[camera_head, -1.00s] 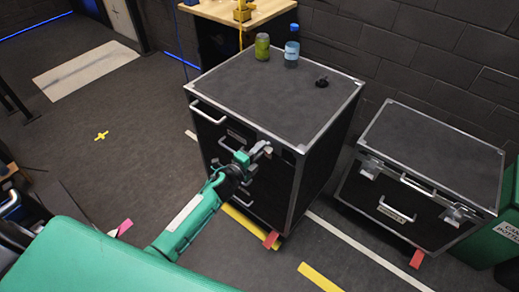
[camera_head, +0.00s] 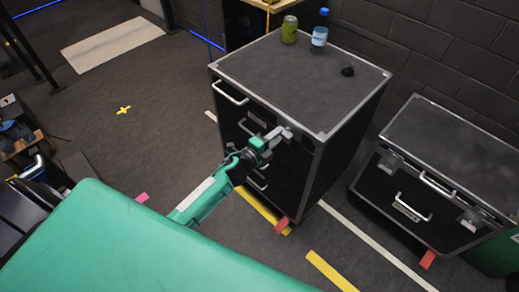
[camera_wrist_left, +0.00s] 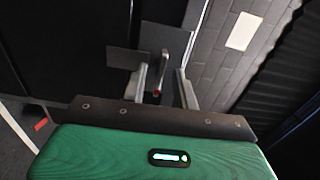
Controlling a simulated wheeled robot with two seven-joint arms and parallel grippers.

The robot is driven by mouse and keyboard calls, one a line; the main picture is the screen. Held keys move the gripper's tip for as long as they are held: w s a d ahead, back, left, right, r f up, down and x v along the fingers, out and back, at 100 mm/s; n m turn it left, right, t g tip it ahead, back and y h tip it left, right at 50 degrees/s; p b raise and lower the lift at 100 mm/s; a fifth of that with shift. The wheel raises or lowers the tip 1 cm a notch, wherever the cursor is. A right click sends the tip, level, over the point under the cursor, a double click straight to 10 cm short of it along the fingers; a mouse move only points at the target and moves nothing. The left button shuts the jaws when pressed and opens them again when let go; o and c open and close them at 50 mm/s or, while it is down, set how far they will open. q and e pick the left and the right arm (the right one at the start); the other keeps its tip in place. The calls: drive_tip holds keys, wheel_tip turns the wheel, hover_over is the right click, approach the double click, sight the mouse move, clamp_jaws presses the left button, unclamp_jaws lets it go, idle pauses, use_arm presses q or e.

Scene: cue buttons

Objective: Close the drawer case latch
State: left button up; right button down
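The black drawer case (camera_head: 300,69) stands upright with metal edges and several handles on its front. My left gripper (camera_head: 278,135) is at the upper right of that front. In the left wrist view, a grey latch plate (camera_wrist_left: 123,59) sits on the dark case face, with a thin red-tipped lever (camera_wrist_left: 157,92) below it. My left gripper's two fingers also show there (camera_wrist_left: 163,88), apart, with the lever between them. I cannot tell whether either finger touches it. In the head view the gripper hides the latch. My right gripper is not in view.
A second, lower black case (camera_head: 450,140) stands to the right. A wooden table (camera_head: 268,5) is behind. Floor at the left is mostly clear.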

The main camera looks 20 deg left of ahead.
use_arm(q)
drive_tip(key=b+v, duration=0.2)
drive_tip(key=v, duration=1)
drive_tip(key=shift+s, duration=0.1)
drive_tip(key=s+a+f+n+g+y, duration=0.2)
drive_tip(key=s+f+n, duration=0.2)
drive_tip(key=f, duration=0.7)
drive_tip(key=s+a+f+n+g+y, duration=0.1)
drive_tip(key=s+f+n+g+y, duration=0.25)
drive_tip(key=f, duration=0.85)
drive_tip(key=s+a+f+n+g, duration=0.2)
drive_tip(key=s+f+n, duration=0.3)
drive_tip(key=f, duration=0.6)
drive_tip(key=s+d+f+n+g, duration=0.1)
drive_tip(key=s+f+n+g, duration=0.1)
drive_tip(key=s+f, duration=0.4)
drive_tip(key=s+d+f+n+g, duration=0.1)
drive_tip(key=s+f, duration=0.5)
drive_tip(key=s, duration=0.9)
drive_tip(key=s+d+f+n+g, duration=0.1)
drive_tip(key=s+f+n+g, duration=0.3)
drive_tip(key=s, duration=0.6)
wheel_tip(320, 180, down, 2)
drive_tip(key=shift+s+d+f+g+y, duration=0.15)
drive_tip(key=shift+s+d+g+y, duration=0.2)
drive_tip(key=shift+g, duration=0.4)
